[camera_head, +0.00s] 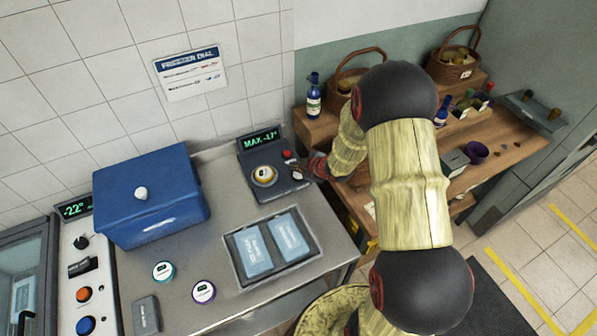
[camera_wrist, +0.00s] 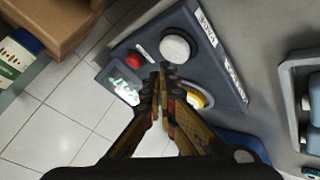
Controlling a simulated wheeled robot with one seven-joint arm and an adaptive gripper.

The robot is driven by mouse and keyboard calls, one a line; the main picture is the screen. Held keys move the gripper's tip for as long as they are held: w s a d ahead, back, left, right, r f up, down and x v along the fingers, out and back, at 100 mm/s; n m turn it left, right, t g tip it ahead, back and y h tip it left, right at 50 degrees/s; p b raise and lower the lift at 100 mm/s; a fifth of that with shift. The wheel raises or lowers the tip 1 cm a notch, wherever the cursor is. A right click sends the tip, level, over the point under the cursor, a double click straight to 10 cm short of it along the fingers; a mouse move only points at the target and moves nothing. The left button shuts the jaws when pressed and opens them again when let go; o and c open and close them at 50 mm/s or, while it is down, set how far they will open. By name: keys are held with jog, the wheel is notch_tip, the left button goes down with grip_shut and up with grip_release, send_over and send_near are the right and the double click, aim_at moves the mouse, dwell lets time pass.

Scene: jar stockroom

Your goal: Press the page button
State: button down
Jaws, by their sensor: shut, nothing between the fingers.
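A dark control box (camera_head: 258,190) stands on the steel counter, with a green display (camera_head: 259,139) reading about "MAX -17°". It carries a dial with a yellow ring (camera_head: 264,176), a red button (camera_head: 287,155) and a pale round button, clear in the wrist view (camera_wrist: 175,49). My gripper (camera_head: 311,168) is at the box's right side. In the wrist view my gripper (camera_wrist: 161,76) is shut and empty, its tips over the box between the pale button and the yellow-ringed dial (camera_wrist: 196,98). I cannot tell whether they touch.
A blue lidded box (camera_head: 150,205), a tray (camera_head: 237,270) with blue packs and two round lidded items share the counter. A freezer panel (camera_head: 72,262) with orange and blue buttons stands left. A wooden shelf (camera_head: 325,128) with bottles and baskets is at right, partly behind my arm.

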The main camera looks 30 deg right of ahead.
aim_at(297, 175)
dwell(0.3)
notch_tip(297, 175, up, 5)
jog(key=p, duration=0.4)
dwell(0.8)
